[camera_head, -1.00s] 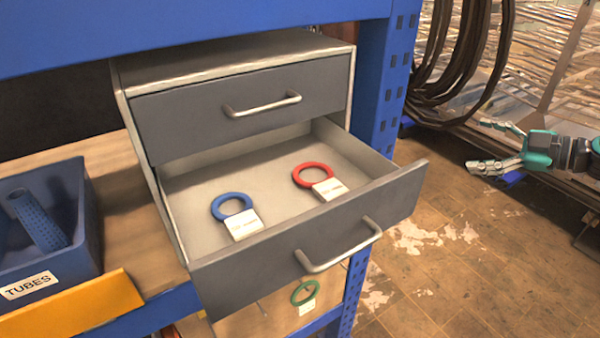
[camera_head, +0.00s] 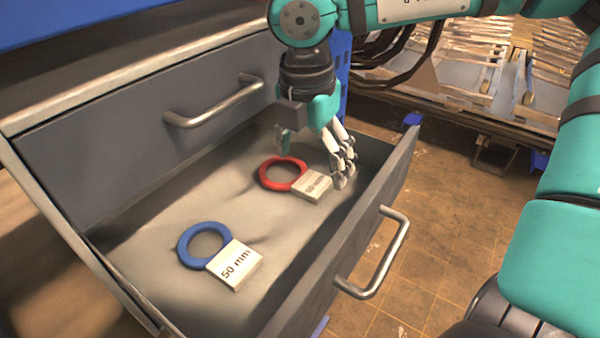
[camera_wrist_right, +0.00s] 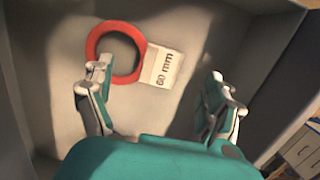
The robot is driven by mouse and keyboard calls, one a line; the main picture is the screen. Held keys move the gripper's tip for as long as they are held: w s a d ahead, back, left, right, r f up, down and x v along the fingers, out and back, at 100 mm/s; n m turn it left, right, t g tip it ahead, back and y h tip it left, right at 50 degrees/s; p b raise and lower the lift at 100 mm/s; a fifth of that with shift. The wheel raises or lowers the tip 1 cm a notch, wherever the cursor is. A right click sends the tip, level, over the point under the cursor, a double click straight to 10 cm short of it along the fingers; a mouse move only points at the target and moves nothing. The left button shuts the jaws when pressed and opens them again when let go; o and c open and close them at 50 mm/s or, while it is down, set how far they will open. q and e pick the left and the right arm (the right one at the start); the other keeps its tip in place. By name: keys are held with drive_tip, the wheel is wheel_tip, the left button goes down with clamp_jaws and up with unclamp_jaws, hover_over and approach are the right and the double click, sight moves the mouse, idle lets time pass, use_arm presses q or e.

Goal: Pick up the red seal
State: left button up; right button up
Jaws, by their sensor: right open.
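The red seal (camera_head: 283,174) is a ring with a white tag (camera_head: 312,186), lying flat in the open drawer (camera_head: 140,250). In the right wrist view the red seal (camera_wrist_right: 92,45) lies beyond the fingers, and its tag (camera_wrist_right: 163,66) reads "60 mm". My right gripper (camera_head: 315,158) is over the drawer, above and close to the seal. In the wrist view the right gripper (camera_wrist_right: 165,88) has its fingers wide apart with nothing between them. One finger overlaps the ring's lower edge in that picture; I cannot tell if it touches. My left gripper is not in view.
A blue seal (camera_head: 205,244) with a "50 mm" tag (camera_head: 234,264) lies in the same drawer, toward the left. The drawer's front wall and handle (camera_head: 378,262) stand on the right side. A closed drawer with a handle (camera_head: 215,106) is above and behind.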

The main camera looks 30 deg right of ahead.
sight(309, 180)
drive_tip(key=shift+a+f+p, duration=0.2)
drive_tip(key=shift+f+p, duration=0.4)
drive_tip(key=shift+f, duration=0.65)
drive_tip(key=shift+w+f, duration=0.2)
drive_tip(key=shift+f, duration=0.45)
drive_tip(key=shift+d, duration=0.1)
drive_tip(key=c, duration=1.4)
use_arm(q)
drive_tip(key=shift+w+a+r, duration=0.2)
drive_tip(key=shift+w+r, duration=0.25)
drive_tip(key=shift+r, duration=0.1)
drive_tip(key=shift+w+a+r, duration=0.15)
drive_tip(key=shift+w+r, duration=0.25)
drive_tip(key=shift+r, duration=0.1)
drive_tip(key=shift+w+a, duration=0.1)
use_arm(e)
drive_tip(key=shift+c, duration=0.2)
